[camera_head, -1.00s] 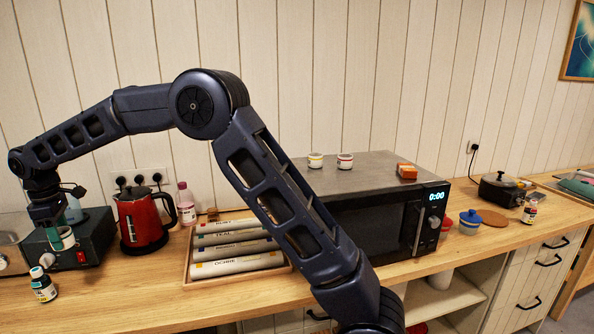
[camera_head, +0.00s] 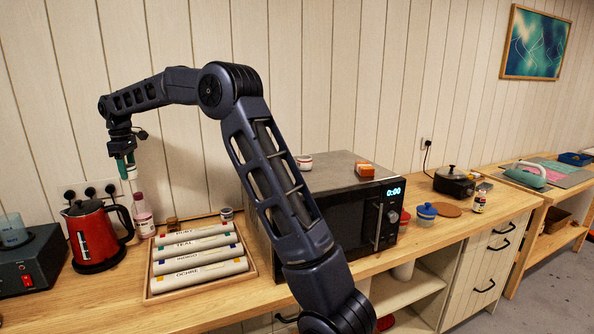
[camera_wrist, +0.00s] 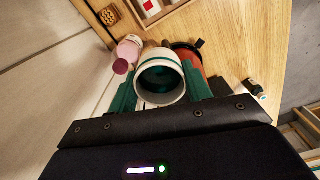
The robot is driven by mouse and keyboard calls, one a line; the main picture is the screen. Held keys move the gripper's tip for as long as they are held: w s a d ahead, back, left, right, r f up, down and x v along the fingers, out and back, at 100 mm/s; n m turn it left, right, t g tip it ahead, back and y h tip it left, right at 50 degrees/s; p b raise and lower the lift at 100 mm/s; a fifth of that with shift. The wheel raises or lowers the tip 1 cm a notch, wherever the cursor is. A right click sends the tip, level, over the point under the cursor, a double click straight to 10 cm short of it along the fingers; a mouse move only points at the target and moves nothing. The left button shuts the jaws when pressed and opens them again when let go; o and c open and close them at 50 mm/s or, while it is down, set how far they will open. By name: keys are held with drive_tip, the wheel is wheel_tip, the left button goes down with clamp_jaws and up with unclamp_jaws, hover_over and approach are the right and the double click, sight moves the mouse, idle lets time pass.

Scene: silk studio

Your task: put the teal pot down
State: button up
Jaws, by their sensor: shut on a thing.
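My gripper (camera_head: 124,168) is shut on a small white pot with a teal band and teal inside. In the wrist view the pot (camera_wrist: 160,78) sits between the green fingers, its open mouth facing the camera. In the head view the pot (camera_head: 131,172) is small and partly hidden by the fingers. It is held in the air above the counter, behind and above the red kettle, touching no surface that I can see.
Below stand a red kettle (camera_head: 95,238), a pink bottle (camera_head: 144,218) and a tray of labelled rolls (camera_head: 151,288). A dark box with a red switch (camera_head: 35,268) is left. The microwave (camera_head: 345,182) bears a red-banded pot (camera_head: 304,162). Bare counter shows in front of the kettle.

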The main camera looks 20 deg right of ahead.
drive_tip(key=w+d+r+m, duration=0.2)
drive_tip(key=w+d+r, duration=0.1)
drive_tip(key=d, duration=1.1)
drive_tip(key=w+d+r+m, duration=0.2)
drive_tip(key=w+d+r, duration=0.2)
drive_tip(key=d, duration=1)
drive_tip(key=w+d+r+m, duration=0.2)
drive_tip(key=w+d+r, duration=0.1)
drive_tip(key=d, duration=1.2)
wheel_tip(320, 180, up, 10)
drive_tip(key=m, duration=0.6)
hover_over(337, 155)
drive_tip(key=f, duration=2)
drive_tip(key=shift+w+f, duration=0.15)
drive_tip(key=shift+w, duration=0.05)
drive_tip(key=shift+f, duration=0.15)
drive_tip(key=o, duration=1)
